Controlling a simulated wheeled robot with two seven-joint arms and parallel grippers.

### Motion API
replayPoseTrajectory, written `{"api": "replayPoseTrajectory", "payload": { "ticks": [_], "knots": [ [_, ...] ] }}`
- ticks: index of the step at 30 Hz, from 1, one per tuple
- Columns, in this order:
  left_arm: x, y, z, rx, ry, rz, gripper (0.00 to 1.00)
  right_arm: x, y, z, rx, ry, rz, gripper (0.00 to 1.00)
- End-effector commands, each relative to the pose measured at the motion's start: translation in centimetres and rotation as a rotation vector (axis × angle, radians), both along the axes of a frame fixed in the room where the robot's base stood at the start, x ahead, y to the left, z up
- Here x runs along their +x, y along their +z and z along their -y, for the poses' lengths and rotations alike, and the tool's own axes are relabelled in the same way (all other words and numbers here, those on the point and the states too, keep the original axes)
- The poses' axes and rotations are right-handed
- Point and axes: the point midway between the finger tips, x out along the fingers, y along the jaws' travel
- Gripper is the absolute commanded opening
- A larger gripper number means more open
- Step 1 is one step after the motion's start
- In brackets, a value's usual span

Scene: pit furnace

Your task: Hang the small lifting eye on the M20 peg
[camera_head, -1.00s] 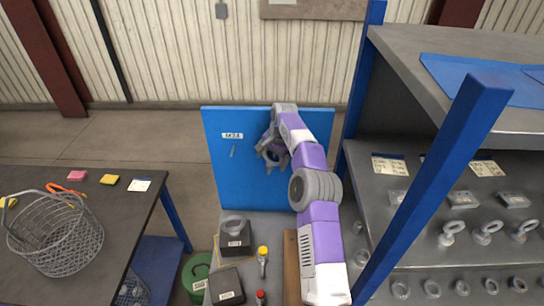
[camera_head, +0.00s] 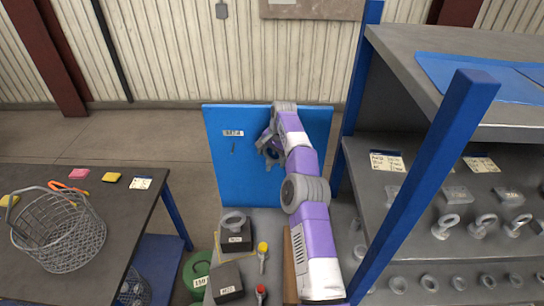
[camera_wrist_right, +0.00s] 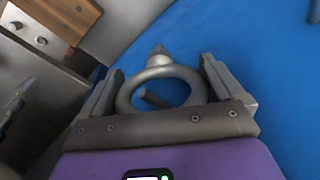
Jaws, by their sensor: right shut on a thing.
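The small lifting eye (camera_wrist_right: 126,92) is a grey metal ring with a short threaded shank pointing away from the palm. My right gripper (camera_wrist_right: 160,84) is shut on it, with one finger on each side of the ring. A dark peg (camera_wrist_right: 154,98) shows inside the ring's opening; I cannot tell whether the ring is around it or only in front of it. In the head view my right gripper (camera_head: 268,146) is close to the upright blue board (camera_head: 228,180), hiding part of it. Another peg (camera_head: 233,149) is under the board's label (camera_head: 233,133). My left gripper is out of view.
Below the board stand dark blocks, one bearing a grey ring (camera_head: 233,218), and yellow- and red-topped items (camera_head: 262,247). A shelf (camera_head: 420,185) with several lifting eyes and a blue post (camera_head: 430,180) are at right. A table with a wire basket (camera_head: 60,240) is at left.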

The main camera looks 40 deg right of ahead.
Motion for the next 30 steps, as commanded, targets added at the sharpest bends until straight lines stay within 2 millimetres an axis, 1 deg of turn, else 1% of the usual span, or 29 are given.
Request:
{"api": "replayPoseTrajectory", "payload": {
  "ticks": [1,3,4,8,11,14,17,18,22,26,30],
  "knots": [
    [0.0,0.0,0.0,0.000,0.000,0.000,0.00,0.1,-0.4,0.6,-0.014,-0.015,0.006,0.51],
    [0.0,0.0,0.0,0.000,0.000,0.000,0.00,0.1,-0.4,0.6,-0.014,-0.015,0.006,0.51],
    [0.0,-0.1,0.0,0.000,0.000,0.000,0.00,0.1,-0.5,0.7,-0.014,-0.015,0.006,0.99],
    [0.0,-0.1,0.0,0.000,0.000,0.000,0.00,0.0,-0.6,0.7,-0.014,-0.016,0.003,1.00],
    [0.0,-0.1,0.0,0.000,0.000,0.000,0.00,-0.1,-0.3,0.7,-0.015,-0.016,0.003,1.00],
    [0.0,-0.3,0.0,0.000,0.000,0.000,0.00,-0.4,0.9,0.7,-0.017,-0.016,0.006,1.00],
    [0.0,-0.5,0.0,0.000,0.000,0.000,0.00,-0.9,2.9,0.7,-0.020,-0.015,0.014,1.00],
    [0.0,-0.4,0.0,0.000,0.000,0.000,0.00,-1.1,3.9,0.6,-0.021,-0.015,0.016,1.00],
    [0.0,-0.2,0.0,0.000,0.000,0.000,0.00,-1.8,6.4,0.5,-0.022,-0.013,0.022,1.00],
    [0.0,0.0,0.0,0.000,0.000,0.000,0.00,-2.3,7.8,0.2,-0.017,-0.009,0.018,1.00],
    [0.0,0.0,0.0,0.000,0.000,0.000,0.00,-2.5,8.3,-0.1,-0.013,-0.005,0.012,1.00]
  ]
}}
